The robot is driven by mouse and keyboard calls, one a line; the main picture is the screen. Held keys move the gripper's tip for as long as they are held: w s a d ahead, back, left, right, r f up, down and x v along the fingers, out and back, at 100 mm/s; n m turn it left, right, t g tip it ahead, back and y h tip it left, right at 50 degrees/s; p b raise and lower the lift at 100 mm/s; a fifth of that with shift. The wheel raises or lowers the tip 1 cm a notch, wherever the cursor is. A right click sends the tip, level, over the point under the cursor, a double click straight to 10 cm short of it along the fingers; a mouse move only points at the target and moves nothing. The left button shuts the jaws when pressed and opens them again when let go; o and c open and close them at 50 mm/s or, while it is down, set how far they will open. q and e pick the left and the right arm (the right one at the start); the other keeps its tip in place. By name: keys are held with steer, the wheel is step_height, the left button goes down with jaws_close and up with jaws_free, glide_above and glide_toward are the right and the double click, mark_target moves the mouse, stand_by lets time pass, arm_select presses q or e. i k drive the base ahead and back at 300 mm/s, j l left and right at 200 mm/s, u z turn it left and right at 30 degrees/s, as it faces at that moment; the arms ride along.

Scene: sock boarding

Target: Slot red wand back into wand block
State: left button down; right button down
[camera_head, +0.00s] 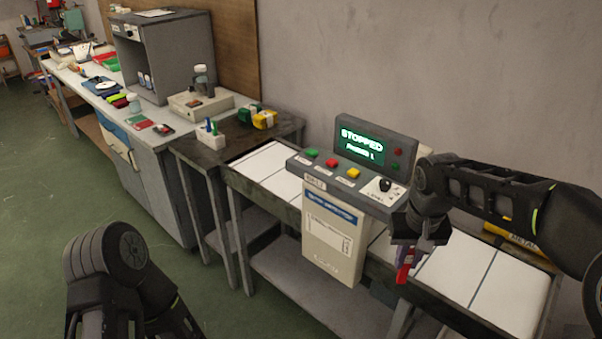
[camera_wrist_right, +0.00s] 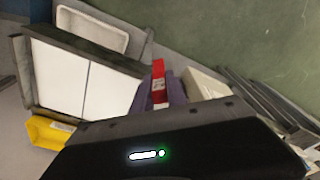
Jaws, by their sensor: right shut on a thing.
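My right gripper (camera_head: 408,254) is at the right of the head view, beside the control panel and above the conveyor. It is shut on the red wand (camera_head: 403,272), which hangs below it. In the right wrist view the red wand (camera_wrist_right: 158,88) shows as an upright red bar with a pale label, against a purple piece (camera_wrist_right: 177,93). The likely wand block (camera_head: 211,139) is a small white block with blue and green wands in it, on the dark table at centre left, well away from the right gripper. My left arm shows at lower left; its fingertips are out of view.
The control panel (camera_head: 350,169) reads STOPPED and stands between the right gripper and the block. Yellow and green rolls (camera_head: 262,119) lie behind the block. White conveyor panels (camera_head: 480,285) lie at right. Green floor is open at left.

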mark_target(217, 142)
steer(key=u, duration=1.35)
steer(key=i, duration=3.55)
steer(key=z, duration=0.8)
